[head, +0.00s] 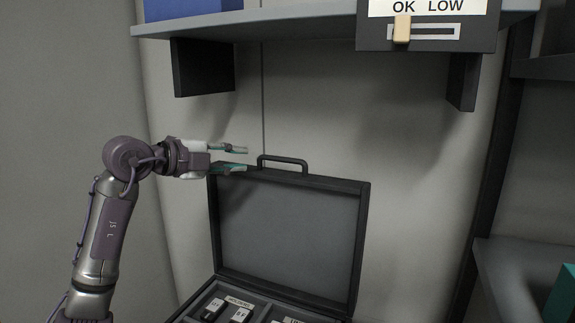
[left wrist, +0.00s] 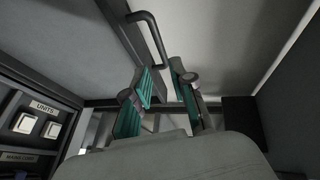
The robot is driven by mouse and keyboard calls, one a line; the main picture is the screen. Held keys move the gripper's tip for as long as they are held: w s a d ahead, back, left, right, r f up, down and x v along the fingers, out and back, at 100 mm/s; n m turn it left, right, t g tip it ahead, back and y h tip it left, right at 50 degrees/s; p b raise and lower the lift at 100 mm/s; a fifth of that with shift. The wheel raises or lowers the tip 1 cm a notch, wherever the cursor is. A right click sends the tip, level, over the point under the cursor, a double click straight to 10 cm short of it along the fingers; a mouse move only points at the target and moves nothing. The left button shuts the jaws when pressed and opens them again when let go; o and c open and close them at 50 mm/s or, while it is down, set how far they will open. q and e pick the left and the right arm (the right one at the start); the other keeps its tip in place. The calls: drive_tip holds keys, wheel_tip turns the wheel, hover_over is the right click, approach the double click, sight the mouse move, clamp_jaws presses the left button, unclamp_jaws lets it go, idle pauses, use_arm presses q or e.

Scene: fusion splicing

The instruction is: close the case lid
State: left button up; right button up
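The case stands open in the head view, its dark lid (head: 290,230) raised about upright with a handle (head: 283,161) on its top edge. Part of the case's base (head: 262,309) shows at the bottom of the picture. My left gripper (head: 240,158) is open and empty at the lid's upper left corner, left of the handle. In the left wrist view its two teal-padded fingers (left wrist: 162,95) stand apart, with the lid's edge and the handle (left wrist: 148,37) just beyond them. I cannot tell whether a finger touches the lid. My right gripper is not in view.
A shelf (head: 300,24) with a blue box (head: 186,8) and a slider panel (head: 428,38) hangs above the lid. Labelled white blocks (head: 240,315) sit inside the case. Another shelf (head: 510,265) stands at right. Free space lies between the lid and the upper shelf.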

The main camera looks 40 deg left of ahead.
sight(277, 160)
use_arm(q)
drive_tip(key=p+x, duration=0.2)
drive_tip(key=x, duration=0.2)
drive_tip(key=p+x, duration=0.2)
drive_tip(key=x, duration=0.2)
drive_tip(key=p+x, duration=0.2)
drive_tip(key=x, duration=0.2)
drive_tip(key=shift+w+a, duration=0.15)
drive_tip(key=shift+a, duration=0.1)
drive_tip(key=shift+w+d+f, duration=0.1)
drive_tip(key=shift+w+f, duration=0.2)
drive_tip(key=shift+w, duration=0.1)
clamp_jaws()
